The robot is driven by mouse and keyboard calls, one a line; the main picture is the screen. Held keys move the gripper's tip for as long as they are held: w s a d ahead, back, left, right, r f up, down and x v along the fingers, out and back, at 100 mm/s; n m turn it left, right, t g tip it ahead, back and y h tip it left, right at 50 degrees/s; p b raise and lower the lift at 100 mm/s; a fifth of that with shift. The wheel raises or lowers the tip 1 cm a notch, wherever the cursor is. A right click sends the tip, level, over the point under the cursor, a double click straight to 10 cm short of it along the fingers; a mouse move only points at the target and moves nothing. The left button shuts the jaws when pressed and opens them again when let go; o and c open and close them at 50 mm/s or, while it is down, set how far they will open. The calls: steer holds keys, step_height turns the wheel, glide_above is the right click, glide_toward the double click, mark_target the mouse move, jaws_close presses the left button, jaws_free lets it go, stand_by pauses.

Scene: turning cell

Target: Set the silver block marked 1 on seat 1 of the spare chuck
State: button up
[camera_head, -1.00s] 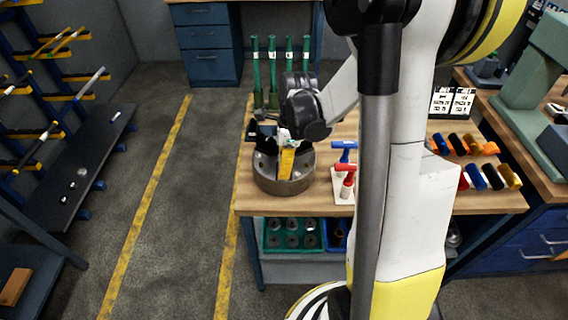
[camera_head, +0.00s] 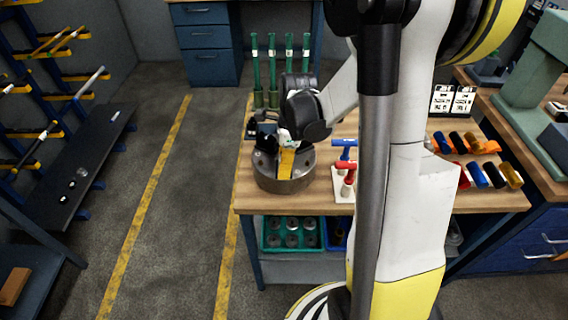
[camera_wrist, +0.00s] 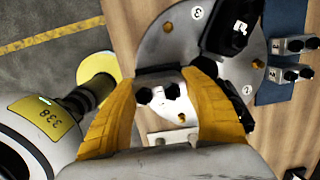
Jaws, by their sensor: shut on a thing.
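The spare chuck is a round grey disc (camera_head: 282,183) on the wooden bench; its top shows in the wrist view (camera_wrist: 185,43), with labels 3 and 2 visible. My gripper (camera_head: 287,152) is over the chuck's top. A black jaw block (camera_wrist: 232,28) stands by label 3.
Green-handled tools (camera_head: 272,75) stand behind. Coloured cylinders (camera_head: 478,176) lie farther right.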

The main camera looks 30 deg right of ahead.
steer(key=shift+s+f, duration=0.1)
steer(key=shift+f, duration=0.15)
steer(key=o, duration=1.4)
steer(key=shift+r, duration=0.1)
step_height(320, 180, up, 12)
steer(key=d, duration=0.1)
steer(key=shift+s+d, duration=0.15)
steer(key=shift+s, duration=0.15)
